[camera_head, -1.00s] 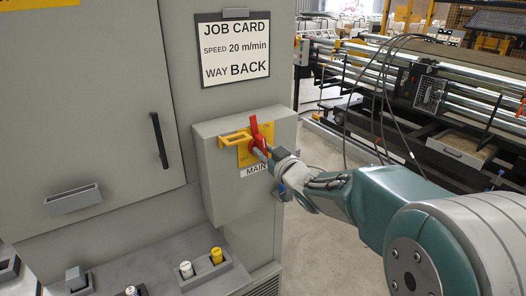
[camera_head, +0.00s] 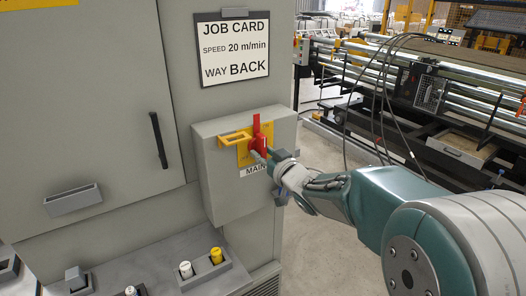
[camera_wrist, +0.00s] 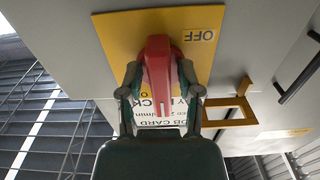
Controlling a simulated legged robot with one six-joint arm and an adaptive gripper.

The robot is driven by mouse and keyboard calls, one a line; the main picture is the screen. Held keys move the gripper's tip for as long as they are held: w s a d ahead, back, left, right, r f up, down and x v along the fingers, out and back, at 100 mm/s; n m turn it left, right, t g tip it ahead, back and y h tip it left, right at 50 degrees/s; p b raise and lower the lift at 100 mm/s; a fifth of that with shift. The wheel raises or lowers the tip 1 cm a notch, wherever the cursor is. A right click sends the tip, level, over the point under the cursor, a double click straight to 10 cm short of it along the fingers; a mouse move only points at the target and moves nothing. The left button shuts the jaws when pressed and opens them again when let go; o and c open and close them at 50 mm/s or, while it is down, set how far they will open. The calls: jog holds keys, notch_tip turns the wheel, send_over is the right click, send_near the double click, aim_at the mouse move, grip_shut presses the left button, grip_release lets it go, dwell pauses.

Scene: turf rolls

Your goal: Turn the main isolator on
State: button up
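The main isolator is a red rotary handle (camera_head: 257,127) on a yellow plate (camera_head: 243,153), on a grey box (camera_head: 222,188) marked MAIN. The handle stands upright, its long end up. In the wrist view, which is upside down, the red handle (camera_wrist: 158,62) lies between my two fingers, and an OFF label (camera_wrist: 196,35) shows to one side. The end of the handle covers most of another label beginning with O. My gripper (camera_wrist: 160,77) is closed against both sides of the handle; it also shows at the handle's lower part in the head view (camera_head: 268,157).
A yellow bracket (camera_head: 235,137) sticks out left of the handle. A job card (camera_head: 233,48) hangs above the box. A sloped panel with white and yellow knobs (camera_head: 216,256) is below left. Rollers and cables of a machine (camera_head: 400,85) stand to the right.

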jog(key=shift+r, duration=0.3)
jog(key=shift+s, duration=0.15)
jog(key=v, duration=1.1)
jog(key=shift+s+d+f, duration=0.15)
jog(key=shift+s, duration=0.1)
jog(key=shift+d, duration=0.1)
